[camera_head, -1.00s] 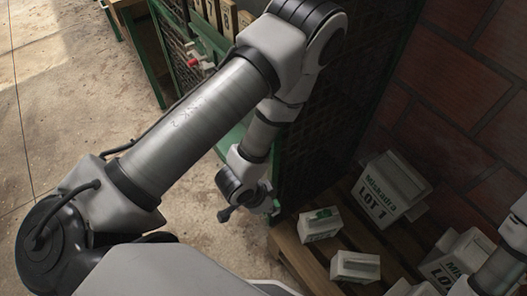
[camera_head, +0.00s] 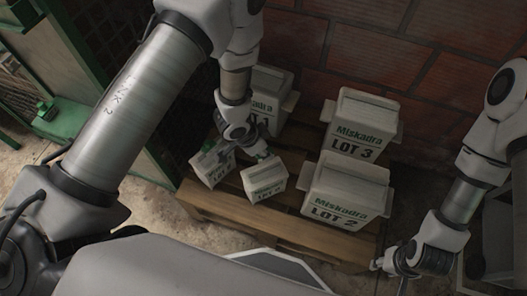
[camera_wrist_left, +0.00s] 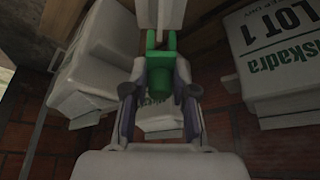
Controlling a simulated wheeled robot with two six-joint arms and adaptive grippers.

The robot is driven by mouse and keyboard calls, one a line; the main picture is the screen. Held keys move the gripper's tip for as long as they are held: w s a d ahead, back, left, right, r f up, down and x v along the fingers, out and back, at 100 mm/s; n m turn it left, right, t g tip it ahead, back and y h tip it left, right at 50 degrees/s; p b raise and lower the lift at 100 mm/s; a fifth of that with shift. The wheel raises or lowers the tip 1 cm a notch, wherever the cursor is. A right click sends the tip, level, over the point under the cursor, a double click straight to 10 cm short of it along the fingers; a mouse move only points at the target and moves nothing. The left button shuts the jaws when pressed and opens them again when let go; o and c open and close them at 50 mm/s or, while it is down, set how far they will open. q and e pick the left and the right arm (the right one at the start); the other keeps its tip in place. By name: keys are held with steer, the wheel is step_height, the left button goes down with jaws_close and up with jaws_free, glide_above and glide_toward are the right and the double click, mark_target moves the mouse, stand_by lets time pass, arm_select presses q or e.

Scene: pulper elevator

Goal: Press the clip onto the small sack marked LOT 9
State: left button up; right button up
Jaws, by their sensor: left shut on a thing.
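My left gripper (camera_head: 258,152) is shut on a green clip (camera_wrist_left: 162,75), with a finger on each side of it in the left wrist view. In the head view, it is low at the top of the right-hand small pale sack (camera_head: 264,180). Whether the clip touches that sack I cannot tell. Another small sack (camera_head: 212,167) stands just left, with green at its top. The lot numbers on both small sacks are too small or covered to read surely. My right gripper (camera_head: 388,272) is empty, its fingers apart, near the pallet's front right corner.
Larger sacks stand on the wooden pallet (camera_head: 270,228): LOT 2 (camera_head: 345,190) to the right, LOT 3 (camera_head: 362,122) behind it, and LOT 1 (camera_wrist_left: 278,45) behind the small sacks. A brick wall (camera_head: 350,50) closes the back. A green mesh frame stands at left.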

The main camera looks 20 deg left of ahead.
arm_select(q)
steer(key=b, duration=0.5)
glide_above(267, 166)
steer(key=f, duration=0.4)
steer(key=shift+s+a+f, duration=0.25)
steer(key=shift+a+f, duration=0.05)
steer(key=shift+a, duration=0.05)
steer(key=shift+f, duration=0.4)
steer(key=shift+p, duration=0.35)
steer(key=shift+f, duration=0.2)
steer(key=shift+f+b, duration=0.3)
steer(key=shift+f, duration=0.35)
steer(key=shift+f, duration=0.15)
steer(key=shift+f, duration=0.4)
